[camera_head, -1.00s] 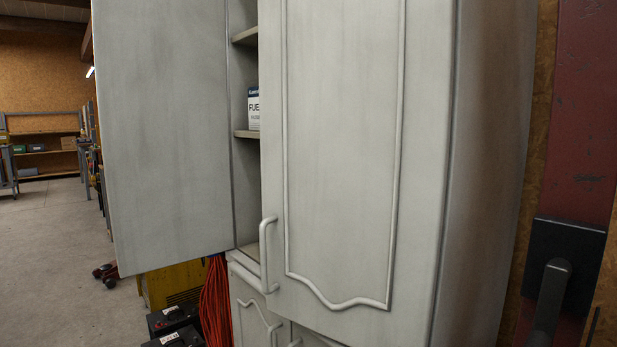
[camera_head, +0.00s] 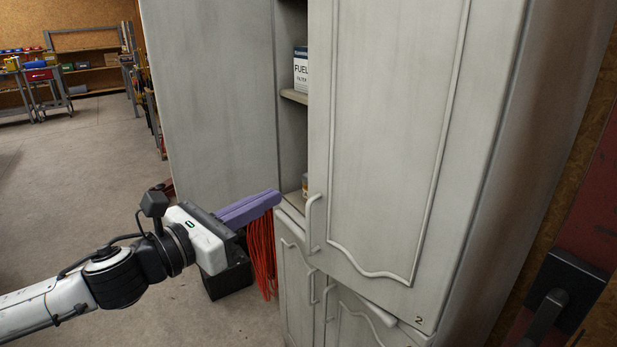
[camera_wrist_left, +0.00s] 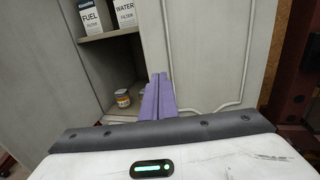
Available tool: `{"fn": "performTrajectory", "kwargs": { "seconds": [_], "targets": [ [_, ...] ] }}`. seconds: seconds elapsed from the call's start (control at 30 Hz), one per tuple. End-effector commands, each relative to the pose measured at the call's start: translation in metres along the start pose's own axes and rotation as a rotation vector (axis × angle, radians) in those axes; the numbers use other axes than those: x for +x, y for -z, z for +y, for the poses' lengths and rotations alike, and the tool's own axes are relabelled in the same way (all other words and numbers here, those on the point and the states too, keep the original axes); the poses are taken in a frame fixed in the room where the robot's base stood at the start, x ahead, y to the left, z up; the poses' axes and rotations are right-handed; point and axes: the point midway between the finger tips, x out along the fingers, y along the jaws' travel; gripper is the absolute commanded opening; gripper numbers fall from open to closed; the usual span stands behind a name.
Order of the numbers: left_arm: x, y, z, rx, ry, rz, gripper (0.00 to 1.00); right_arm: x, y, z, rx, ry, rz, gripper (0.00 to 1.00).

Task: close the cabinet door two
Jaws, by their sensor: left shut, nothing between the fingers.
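The grey-white cabinet has a right upper door (camera_head: 390,130) with a small "2" at its lower right corner and a bar handle (camera_head: 313,224) at its lower left. Its left upper door (camera_head: 210,110) stands swung wide open, baring the shelves. My left gripper (camera_head: 278,196) has purple fingers, shut and empty, in front of the opening's lower edge, left of the handle. In the left wrist view the fingers (camera_wrist_left: 158,98) point toward the right door's left edge. My right gripper is not in view.
A fuel filter box (camera_head: 301,68) stands on a shelf; a water filter box (camera_wrist_left: 123,14) and a small jar (camera_wrist_left: 123,98) show in the wrist view. The floor (camera_head: 80,190) at left is clear.

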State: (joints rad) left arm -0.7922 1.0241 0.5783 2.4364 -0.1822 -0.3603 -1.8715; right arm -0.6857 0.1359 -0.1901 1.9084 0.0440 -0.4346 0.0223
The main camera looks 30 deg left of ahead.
Motion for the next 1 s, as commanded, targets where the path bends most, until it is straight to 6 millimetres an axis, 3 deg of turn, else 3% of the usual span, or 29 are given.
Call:
{"fn": "performTrajectory", "kwargs": {
  "seconds": [0.4, 1.0],
  "targets": [
    [0.05, 0.0, 0.001, 0.0, -0.001, -0.003, 0.0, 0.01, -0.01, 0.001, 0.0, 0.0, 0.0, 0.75],
    [0.098, -0.002, 0.001, -0.007, -0.002, -0.002, 0.0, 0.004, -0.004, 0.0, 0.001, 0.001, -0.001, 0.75]
  ]
}}
